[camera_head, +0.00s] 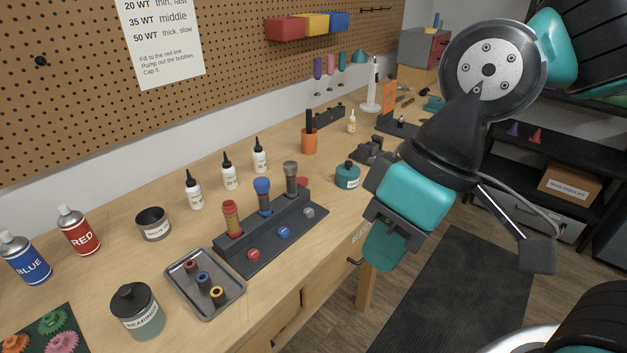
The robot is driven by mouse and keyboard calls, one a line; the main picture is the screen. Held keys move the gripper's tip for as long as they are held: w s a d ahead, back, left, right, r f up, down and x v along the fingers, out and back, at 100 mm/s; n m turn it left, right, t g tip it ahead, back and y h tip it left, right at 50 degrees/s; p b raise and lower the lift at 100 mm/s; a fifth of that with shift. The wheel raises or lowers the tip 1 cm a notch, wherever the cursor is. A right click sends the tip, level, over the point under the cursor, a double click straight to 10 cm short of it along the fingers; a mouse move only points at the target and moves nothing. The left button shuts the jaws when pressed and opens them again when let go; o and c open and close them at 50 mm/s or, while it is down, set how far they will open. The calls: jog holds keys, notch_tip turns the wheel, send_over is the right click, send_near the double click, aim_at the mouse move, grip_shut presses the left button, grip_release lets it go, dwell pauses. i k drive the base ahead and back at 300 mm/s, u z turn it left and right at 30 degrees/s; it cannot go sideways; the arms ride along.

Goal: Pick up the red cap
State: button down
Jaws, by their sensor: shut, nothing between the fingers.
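The red cap (253,255) is a small round piece on the front ledge of the black stand (235,262), at the ledge's left end. A blue cap (284,232) and a grey cap (308,212) sit in a row to its right. Behind them the stand holds upright shocks: a red one (231,218), a blue one (263,196) and a grey one (291,178). My gripper (384,248) is shut and empty, to the right of the stand and past the bench's front edge, well apart from the red cap.
A metal tray (178,279) with small rings lies left of the stand, near the bearings jar (137,312). White bottles (230,171) stand behind the stand. A teal jar (347,175) stands to its right. Open floor with a dark mat (450,290) lies beyond the bench edge.

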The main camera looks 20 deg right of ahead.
aim_at(302, 180)
jog(key=z, duration=0.95)
jog(key=i, duration=1.2)
jog(key=u, duration=2.5)
